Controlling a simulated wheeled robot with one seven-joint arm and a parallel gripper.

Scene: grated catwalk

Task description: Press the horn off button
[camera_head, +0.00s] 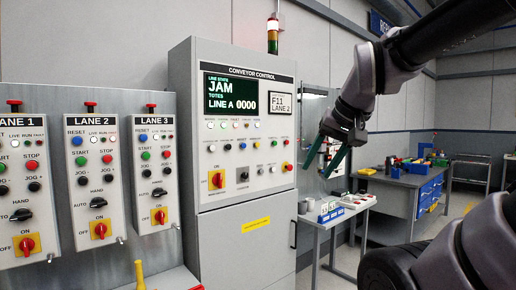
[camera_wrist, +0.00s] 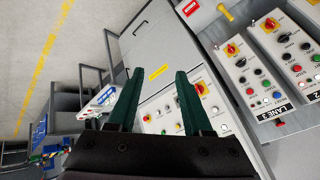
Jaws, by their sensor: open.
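The grey conveyor control cabinet (camera_head: 245,130) stands in the middle of the head view. Its front carries a screen reading JAM, a row of small lamps, and rows of coloured buttons (camera_head: 257,145). The button labels are too small to read, so I cannot tell which is horn off. My gripper (camera_head: 320,165) is open and empty, to the right of the cabinet face, with its green fingers pointing down. In the wrist view my gripper (camera_wrist: 158,72) shows its two fingers spread, with the tilted cabinet face and some buttons (camera_wrist: 165,115) behind them, partly hidden.
Lane boxes (camera_head: 92,175) with buttons and red-yellow switches stand left of the cabinet. A red-yellow switch (camera_head: 216,180) sits low on the cabinet face. A small table (camera_head: 340,213) and a blue-drawered workbench (camera_head: 400,190) stand to the right. A yellow-handled object (camera_head: 140,275) is at the bottom left.

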